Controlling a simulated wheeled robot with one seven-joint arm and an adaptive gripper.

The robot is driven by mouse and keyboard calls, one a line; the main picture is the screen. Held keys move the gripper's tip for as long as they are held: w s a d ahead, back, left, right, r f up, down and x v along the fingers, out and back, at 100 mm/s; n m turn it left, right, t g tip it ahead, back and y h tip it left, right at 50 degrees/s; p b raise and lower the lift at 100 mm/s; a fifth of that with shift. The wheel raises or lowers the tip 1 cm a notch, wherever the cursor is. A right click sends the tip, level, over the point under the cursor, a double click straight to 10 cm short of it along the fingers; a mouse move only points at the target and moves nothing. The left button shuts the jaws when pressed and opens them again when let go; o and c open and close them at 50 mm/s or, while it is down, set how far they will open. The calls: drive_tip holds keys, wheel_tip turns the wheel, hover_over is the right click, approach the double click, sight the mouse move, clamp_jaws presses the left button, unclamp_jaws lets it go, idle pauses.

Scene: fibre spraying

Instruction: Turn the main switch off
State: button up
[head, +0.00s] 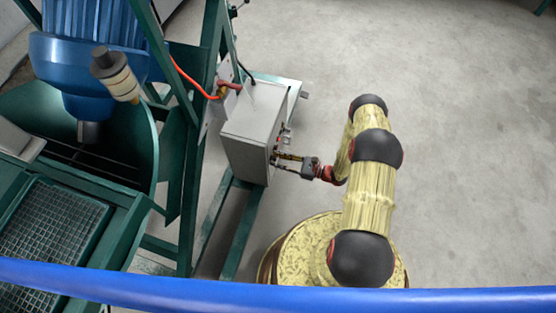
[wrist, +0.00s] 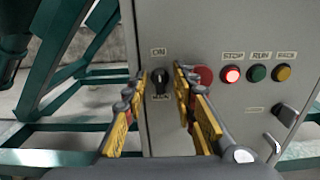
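The main switch is a small black rotary knob (wrist: 160,81) on the front of a grey control box (wrist: 210,28). A label reading ON sits above it and another small label lies just below. The knob's exact angle is hard to tell. My gripper (wrist: 161,85) is open, with one yellow-padded finger on each side of the knob; I cannot tell whether either touches it. In the head view my gripper (head: 288,164) is at the right face of the box (head: 250,127); the knob is not clear there.
Right of the knob are a red button (wrist: 204,76), partly behind my right finger, a lit red STOP lamp (wrist: 232,74), a green button (wrist: 257,73) and a yellow one (wrist: 283,73). A green frame (head: 243,225) supports the box. Floor to the right is clear.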

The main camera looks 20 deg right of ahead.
clamp_jaws()
idle(0.3)
drive_tip(key=shift+n, duration=0.3)
drive_tip(key=n, duration=1.7)
drive_tip(key=shift+s+a+f, duration=0.1)
drive_tip(key=shift+s+f, duration=0.05)
drive_tip(key=shift+n, duration=0.3)
idle(0.4)
